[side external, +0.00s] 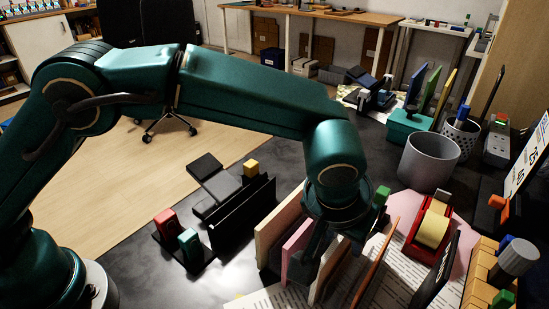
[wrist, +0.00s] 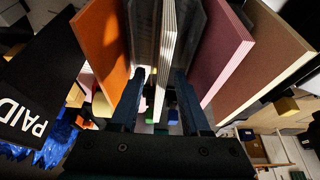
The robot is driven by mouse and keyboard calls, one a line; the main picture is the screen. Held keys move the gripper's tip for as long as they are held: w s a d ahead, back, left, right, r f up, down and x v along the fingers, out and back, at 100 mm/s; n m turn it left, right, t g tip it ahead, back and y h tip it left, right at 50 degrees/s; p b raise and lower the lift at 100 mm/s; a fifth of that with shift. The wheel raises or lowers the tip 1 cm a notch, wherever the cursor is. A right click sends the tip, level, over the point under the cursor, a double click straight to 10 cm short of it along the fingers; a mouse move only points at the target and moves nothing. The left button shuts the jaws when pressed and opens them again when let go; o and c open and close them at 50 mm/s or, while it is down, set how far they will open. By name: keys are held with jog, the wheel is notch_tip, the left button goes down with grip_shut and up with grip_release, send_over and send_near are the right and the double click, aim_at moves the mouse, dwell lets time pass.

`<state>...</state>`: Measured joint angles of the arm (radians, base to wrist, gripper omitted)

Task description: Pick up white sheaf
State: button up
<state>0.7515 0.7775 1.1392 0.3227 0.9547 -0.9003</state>
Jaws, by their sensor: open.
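The white sheaf (wrist: 166,50) stands on edge in the middle of the wrist view, its pale layered edge toward the camera. My gripper (wrist: 159,78) is open, with one finger on each side of the sheaf's near end. I cannot tell whether either finger touches it. Dark grey panels stand right beside the sheaf. In the side external view my gripper (side external: 316,240) points down among the upright files, and I cannot clearly pick out the sheaf there.
An orange file (wrist: 100,45) stands left of the sheaf; a mauve file (wrist: 224,52) and a brown one (wrist: 268,68) stand right. A black PAID sign (wrist: 38,85) is at far left. A red tape dispenser (side external: 420,240) and grey cup (side external: 430,165) stand near the row.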

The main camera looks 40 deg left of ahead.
jog(key=shift+f, duration=0.1)
grip_shut()
dwell(0.3)
notch_tip(320, 180, up, 10)
jog(key=shift+r, duration=0.2)
jog(key=a+r, duration=0.2)
jog(key=a, duration=1.8)
